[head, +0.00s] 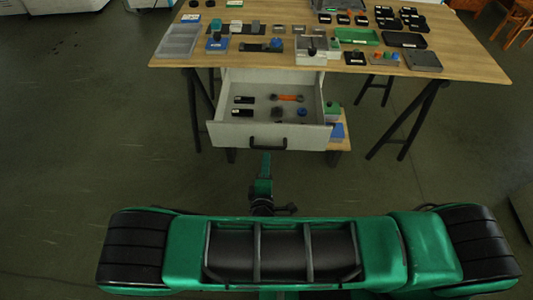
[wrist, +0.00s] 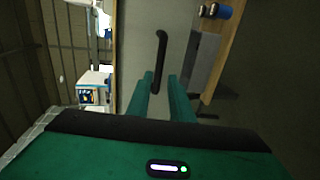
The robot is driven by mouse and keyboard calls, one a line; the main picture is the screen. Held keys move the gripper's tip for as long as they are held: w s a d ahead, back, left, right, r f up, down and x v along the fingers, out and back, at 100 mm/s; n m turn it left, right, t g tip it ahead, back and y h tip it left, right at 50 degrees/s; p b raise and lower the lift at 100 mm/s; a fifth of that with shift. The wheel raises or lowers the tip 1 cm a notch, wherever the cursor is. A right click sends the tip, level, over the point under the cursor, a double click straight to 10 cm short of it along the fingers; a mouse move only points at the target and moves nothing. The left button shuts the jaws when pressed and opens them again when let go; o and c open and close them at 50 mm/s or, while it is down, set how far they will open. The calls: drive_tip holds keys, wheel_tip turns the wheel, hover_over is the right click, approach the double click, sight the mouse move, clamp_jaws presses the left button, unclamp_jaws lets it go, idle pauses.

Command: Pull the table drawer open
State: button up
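The table drawer (head: 225,132) is light grey and stands well pulled out under the wooden table (head: 460,62), with its inside showing. Its black bar handle (head: 267,143) is on the drawer front, and the handle also shows in the wrist view (wrist: 160,50). My gripper (wrist: 160,76) is open, its two green fingers apart. In the wrist view the lower end of the handle appears between the fingertips. I cannot tell how deep the handle sits between them; no finger is seen closed on it. In the head view my gripper (head: 265,155) is just in front of the handle.
The drawer holds dark blocks, an orange-ended tool (head: 287,98) and a blue knob-like piece (head: 302,112). Trays and small parts cover the tabletop. A low wooden shelf (head: 343,145) with green and blue boxes is right of the drawer. Black trestle legs (head: 405,125) flank it. Floor in front is clear.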

drive_tip(key=shift+v, duration=1.2)
drive_tip(key=w+d+r+m+g+h, duration=0.3)
drive_tip(key=w+d+r+m+h, duration=0.15)
drive_tip(key=d, duration=0.35)
drive_tip(key=w+d+r+m+g+h, duration=0.25)
drive_tip(key=d+r+m+h, duration=0.2)
drive_tip(key=d, duration=0.25)
drive_tip(key=s+d+r+m+g, duration=0.1)
drive_tip(key=d+r+m+g, duration=0.3)
drive_tip(key=d, duration=0.4)
drive_tip(key=s+d+r+m+g, duration=0.1)
drive_tip(key=d+r+m+g, duration=0.25)
drive_tip(key=d, duration=0.45)
drive_tip(key=s+d+r+m+g+y, duration=0.4)
drive_tip(key=s+d+r+m+y, duration=0.15)
drive_tip(key=s+d+r, duration=0.35)
drive_tip(key=s+d+r+m+t+y, duration=0.1)
drive_tip(key=s+r+y, duration=0.3)
drive_tip(key=s, duration=0.8)
wheel_tip(320, 180, up, 2)
drive_tip(key=shift+d+r+m, duration=0.2)
drive_tip(key=shift+d+m, duration=0.3)
